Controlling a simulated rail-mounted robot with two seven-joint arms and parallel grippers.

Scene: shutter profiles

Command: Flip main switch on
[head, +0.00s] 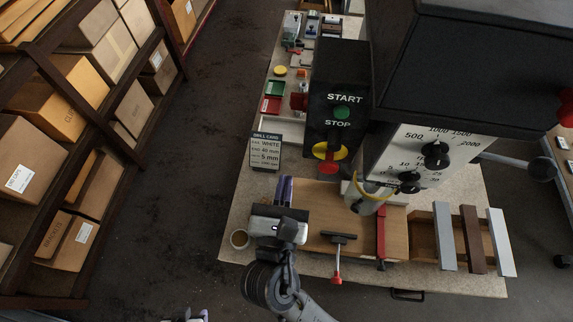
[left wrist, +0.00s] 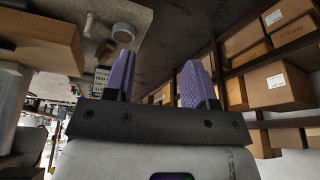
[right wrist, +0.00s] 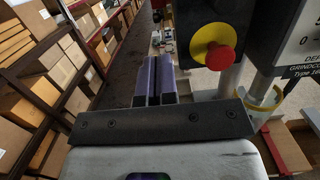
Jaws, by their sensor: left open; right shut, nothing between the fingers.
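A black control box (head: 337,110) with a green START/STOP button and a red stop knob on a yellow plate (head: 327,152) hangs over the bench. A red part (head: 298,101) juts from its left side; I cannot tell whether it is the main switch or its position. My right gripper (head: 285,190) is shut and empty, in front of and below the box's left side. In the right wrist view its purple fingers (right wrist: 154,82) are together, left of the red knob (right wrist: 218,57). My left gripper (left wrist: 158,80) is open and empty, low at the head view's bottom edge (head: 188,316).
The drill machine (head: 440,150) with black dials stands right of the box. A sign (head: 265,151), a round cup (head: 239,239), wooden blocks and profiles (head: 470,239) are on the bench (head: 235,215). Box shelves (head: 75,130) stand left, with free floor between.

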